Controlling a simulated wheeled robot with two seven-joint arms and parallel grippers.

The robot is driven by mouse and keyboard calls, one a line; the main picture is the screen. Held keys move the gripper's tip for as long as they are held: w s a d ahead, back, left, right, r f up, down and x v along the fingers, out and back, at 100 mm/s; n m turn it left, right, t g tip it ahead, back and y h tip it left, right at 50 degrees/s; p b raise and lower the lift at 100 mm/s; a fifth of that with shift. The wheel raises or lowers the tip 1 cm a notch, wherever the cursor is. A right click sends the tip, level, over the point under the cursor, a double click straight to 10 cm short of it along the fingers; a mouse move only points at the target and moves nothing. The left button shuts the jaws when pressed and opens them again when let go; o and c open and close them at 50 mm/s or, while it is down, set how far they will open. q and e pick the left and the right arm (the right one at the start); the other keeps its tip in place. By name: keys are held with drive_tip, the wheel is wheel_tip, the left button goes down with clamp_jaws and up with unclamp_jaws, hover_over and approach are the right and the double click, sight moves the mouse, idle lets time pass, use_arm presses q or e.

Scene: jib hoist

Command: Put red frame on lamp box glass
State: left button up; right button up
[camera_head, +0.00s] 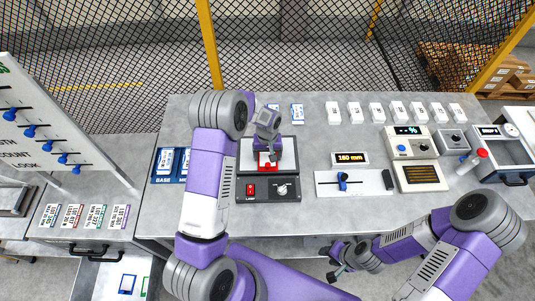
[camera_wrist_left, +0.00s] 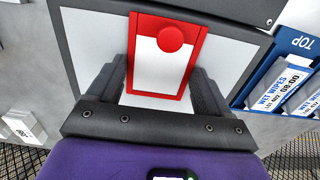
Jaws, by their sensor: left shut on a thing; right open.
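The red frame (camera_wrist_left: 171,38), with a round red knob and an open middle, is between the two fingers of my left gripper (camera_wrist_left: 160,72), which is shut on it. In the head view the red frame (camera_head: 267,161) shows over the white glass (camera_head: 252,150) of the lamp box (camera_head: 266,189). White glass (camera_wrist_left: 225,62) shows around and through the frame in the left wrist view. I cannot tell whether the frame touches the glass. My left gripper (camera_head: 268,150) partly hides it. My right gripper (camera_head: 338,262) is open and empty near the bench's front edge.
A blue tray (camera_head: 154,166) with white cards stands left of the lamp box; it also shows in the left wrist view (camera_wrist_left: 245,85). To the right are a slide gauge (camera_head: 325,184), its display (camera_head: 350,158) and a meter unit (camera_head: 420,177). Several white cards line the bench's back.

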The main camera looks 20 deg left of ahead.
sight(267, 158)
use_arm(q)
drive_tip(key=o, duration=0.9)
drive_tip(key=shift+o, duration=0.2)
wheel_tip(267, 158, up, 12)
drive_tip(key=shift+r, duration=0.1)
